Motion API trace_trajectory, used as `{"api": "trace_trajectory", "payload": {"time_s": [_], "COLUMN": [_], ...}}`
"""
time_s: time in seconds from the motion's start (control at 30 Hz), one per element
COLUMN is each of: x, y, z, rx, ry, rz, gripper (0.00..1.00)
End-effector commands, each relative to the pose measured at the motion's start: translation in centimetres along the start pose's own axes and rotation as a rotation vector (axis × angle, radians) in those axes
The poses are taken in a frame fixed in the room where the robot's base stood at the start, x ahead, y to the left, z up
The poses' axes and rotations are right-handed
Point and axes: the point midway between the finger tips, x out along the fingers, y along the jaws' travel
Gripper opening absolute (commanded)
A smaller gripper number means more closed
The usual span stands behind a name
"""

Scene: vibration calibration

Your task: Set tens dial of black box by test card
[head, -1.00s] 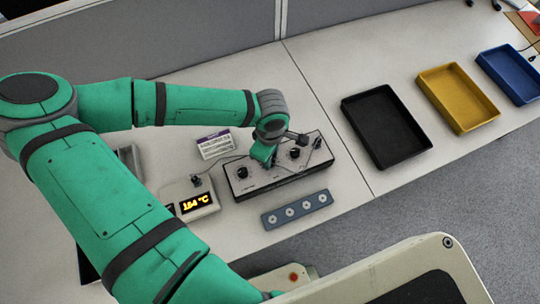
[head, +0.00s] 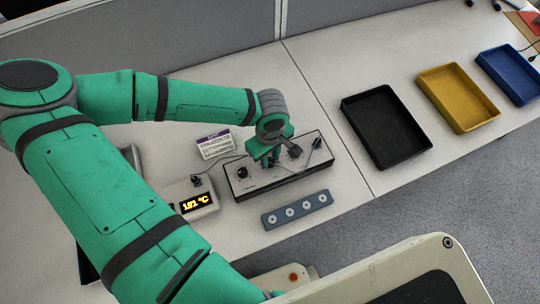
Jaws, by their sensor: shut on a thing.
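The black box (head: 246,187) lies on the bench in the head view, with a pale top that carries a row of dials and a lead. Its left dial (head: 243,172) is in plain view. My gripper (head: 270,163) reaches down over the middle of the box and is shut on a dial there. The fingers and wrist hide that dial, its pointer and its markings. The test card (head: 214,145), white with a purple header, stands behind the box at its left; its print is too small to read.
A temperature display (head: 197,204) with orange digits stands left of the box. A grey-blue strip with several round sockets (head: 298,209) lies in front. Black (head: 388,126), yellow (head: 458,98) and blue (head: 511,74) trays stand to the right, with bare bench between box and black tray.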

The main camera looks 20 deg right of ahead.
Motion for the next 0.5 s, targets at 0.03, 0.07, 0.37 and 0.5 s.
{"api": "trace_trajectory", "payload": {"time_s": [0.03,0.07,0.37,0.5], "x": [0.0,0.0,0.0,0.01], "y": [0.03,0.03,0.01,0.0], "z": [0.12,0.12,0.09,0.05], "rx": [0.001,0.001,-0.001,-0.001], "ry": [-0.002,-0.002,-0.002,-0.001], "rz": [0.001,0.001,0.0,0.0], "gripper": [0.02,0.02,0.44,0.44]}}
